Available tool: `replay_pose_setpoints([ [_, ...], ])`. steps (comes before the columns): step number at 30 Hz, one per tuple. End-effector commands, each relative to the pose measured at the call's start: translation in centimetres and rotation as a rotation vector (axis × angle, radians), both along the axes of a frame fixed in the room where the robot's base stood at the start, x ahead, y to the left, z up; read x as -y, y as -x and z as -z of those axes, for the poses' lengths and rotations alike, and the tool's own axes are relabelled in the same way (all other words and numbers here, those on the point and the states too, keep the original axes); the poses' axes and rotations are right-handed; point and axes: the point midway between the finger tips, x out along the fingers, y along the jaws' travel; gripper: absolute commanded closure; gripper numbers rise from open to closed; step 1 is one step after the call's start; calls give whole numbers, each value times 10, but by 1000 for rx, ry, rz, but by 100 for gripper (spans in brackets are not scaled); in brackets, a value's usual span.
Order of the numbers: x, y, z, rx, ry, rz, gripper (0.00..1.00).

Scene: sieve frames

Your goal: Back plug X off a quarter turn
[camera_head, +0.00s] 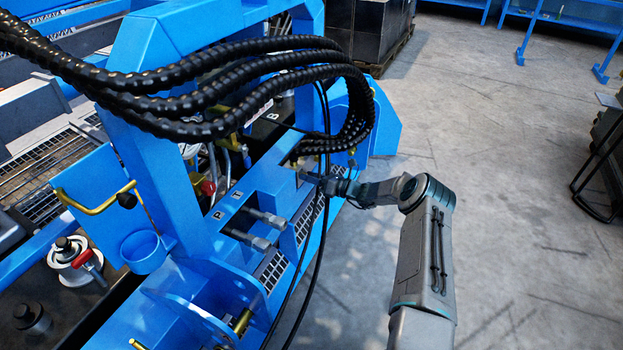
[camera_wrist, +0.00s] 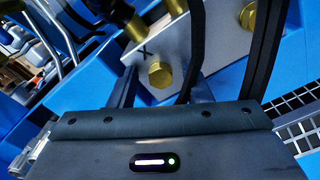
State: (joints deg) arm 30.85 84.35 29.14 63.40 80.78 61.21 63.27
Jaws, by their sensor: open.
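Plug X (camera_wrist: 160,74) is a brass hex plug on a pale metal block (camera_wrist: 182,50), with the letter X marked just above it in the wrist view. My gripper (camera_wrist: 159,80) is open, with one finger to the left of the plug and one to the right. A gap shows between the plug and each finger; I cannot tell how deep the fingers reach over it. In the head view my gripper (camera_head: 328,183) is at the blue frame's side, below the hose bundle, and the plug cannot be made out there.
A second brass plug (camera_wrist: 248,28) sits to the right on the block. Black hoses (camera_wrist: 263,45) run close past my fingers. In the head view thick black hoses (camera_head: 250,82) arch above, and couplings (camera_head: 245,238) marked P stick out nearby.

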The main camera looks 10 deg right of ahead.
Motion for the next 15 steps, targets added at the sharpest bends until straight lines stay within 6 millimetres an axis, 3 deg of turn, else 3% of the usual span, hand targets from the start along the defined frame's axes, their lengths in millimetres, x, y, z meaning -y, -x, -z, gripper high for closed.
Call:
replay_pose_setpoints([
  [5, 0, 0, 0, 0, 0, 0, 55],
  [10, -1, 0, 0, 0, 0, -1, 97],
  [15, -1, 0, 0, 2, 0, -2, 100],
])
